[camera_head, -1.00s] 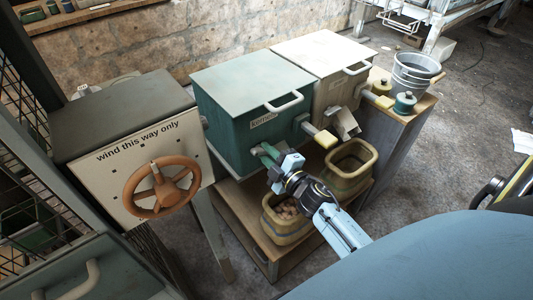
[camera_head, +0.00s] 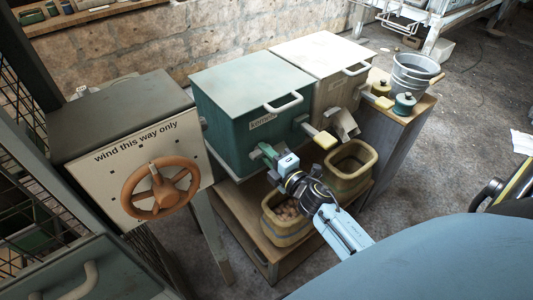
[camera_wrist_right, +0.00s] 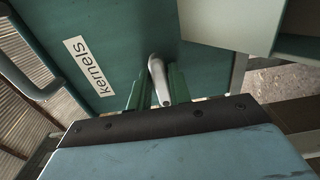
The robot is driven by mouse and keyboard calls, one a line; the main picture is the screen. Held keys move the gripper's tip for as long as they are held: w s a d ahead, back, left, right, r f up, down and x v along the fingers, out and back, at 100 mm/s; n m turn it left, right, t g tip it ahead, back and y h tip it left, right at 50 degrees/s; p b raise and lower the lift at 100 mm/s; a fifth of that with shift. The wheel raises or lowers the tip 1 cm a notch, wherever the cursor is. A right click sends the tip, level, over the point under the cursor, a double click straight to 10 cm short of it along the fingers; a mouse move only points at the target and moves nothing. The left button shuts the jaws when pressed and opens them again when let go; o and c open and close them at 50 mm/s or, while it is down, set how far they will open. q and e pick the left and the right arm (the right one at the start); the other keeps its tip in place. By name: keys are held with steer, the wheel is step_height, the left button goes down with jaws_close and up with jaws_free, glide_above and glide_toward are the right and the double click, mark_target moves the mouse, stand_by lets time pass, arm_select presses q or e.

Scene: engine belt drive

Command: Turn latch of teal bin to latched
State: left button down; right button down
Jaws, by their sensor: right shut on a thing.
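The teal bin (camera_head: 235,128) stands on a wooden stand, with a "kernels" label on its front. Its latch shows in the right wrist view as a pale grey lever (camera_wrist_right: 157,78) on the teal front, below and right of the label. My right gripper (camera_head: 266,153) is at the lower front of this bin. Its green fingers (camera_wrist_right: 158,88) are shut on the lever, one on each side. In the head view the fingers hide most of the latch. My left gripper is not in view.
A yellow-tipped handle (camera_head: 322,137) sticks out right of my gripper. A beige bin (camera_head: 330,90) stands beside the teal one. Two tubs (camera_head: 287,232) (camera_head: 352,178) stand below. A grey box with a brown handwheel (camera_head: 160,190) is at the left.

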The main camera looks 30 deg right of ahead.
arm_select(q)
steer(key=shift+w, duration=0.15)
arm_select(e)
steer(key=c, duration=1.4)
jaws_free()
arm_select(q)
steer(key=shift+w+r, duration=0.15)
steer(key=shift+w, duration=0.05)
